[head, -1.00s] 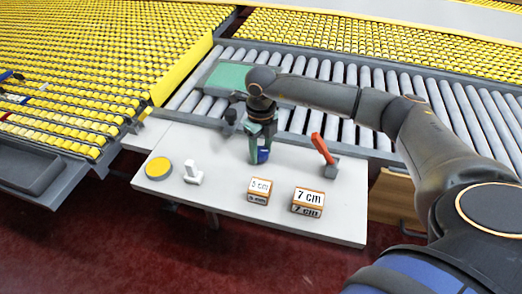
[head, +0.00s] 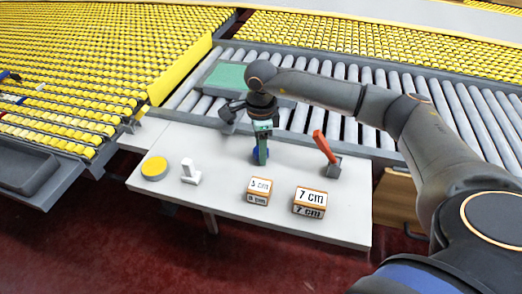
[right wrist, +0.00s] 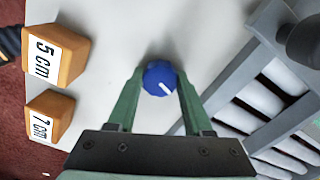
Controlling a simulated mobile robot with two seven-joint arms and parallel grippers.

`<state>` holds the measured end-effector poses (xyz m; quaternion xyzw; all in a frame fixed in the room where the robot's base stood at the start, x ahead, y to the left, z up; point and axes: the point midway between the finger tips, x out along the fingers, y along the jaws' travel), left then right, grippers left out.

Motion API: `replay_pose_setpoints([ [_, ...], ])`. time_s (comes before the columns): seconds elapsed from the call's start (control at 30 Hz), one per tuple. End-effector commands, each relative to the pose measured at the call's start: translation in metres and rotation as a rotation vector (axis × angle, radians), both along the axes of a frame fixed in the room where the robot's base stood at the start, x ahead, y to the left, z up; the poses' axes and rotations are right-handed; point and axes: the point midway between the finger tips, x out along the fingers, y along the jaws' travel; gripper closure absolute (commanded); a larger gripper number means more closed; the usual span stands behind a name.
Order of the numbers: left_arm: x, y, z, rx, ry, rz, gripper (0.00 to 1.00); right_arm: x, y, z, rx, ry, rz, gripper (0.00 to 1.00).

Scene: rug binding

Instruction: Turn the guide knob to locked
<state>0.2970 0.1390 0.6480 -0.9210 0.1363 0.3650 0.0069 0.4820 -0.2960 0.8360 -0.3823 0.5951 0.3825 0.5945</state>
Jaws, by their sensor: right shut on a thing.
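The guide knob (right wrist: 159,78) is round and blue with a short white mark, on the white table. In the right wrist view the mark points toward the lower right. My right gripper (right wrist: 156,88) has its green fingers on either side of the knob, shut on it. In the head view my right gripper (head: 262,150) reaches down to the table, and a little of the blue knob (head: 254,153) shows beside the fingers. No locked or unlocked label is readable. My left gripper is not in view.
The white table (head: 225,208) also holds a yellow round button (head: 154,168), a white upright piece (head: 190,172), a 5 cm block (head: 259,190), a 7 cm block (head: 309,201) and a red lever (head: 324,146). A roller conveyor (head: 340,97) runs behind.

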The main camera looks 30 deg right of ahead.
Motion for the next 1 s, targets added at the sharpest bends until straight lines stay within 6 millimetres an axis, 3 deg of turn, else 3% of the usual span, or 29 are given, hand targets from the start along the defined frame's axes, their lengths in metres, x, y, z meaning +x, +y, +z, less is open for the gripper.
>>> replay_pose_setpoints([
  [0.6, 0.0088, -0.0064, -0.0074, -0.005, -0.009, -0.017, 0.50, 0.0010, 0.0001, 0.0005, 0.002, -0.005, 0.575, 1.00],
  [1.0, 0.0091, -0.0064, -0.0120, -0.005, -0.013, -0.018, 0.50, 0.0012, 0.0001, 0.0011, 0.000, -0.005, 0.821, 1.00],
])
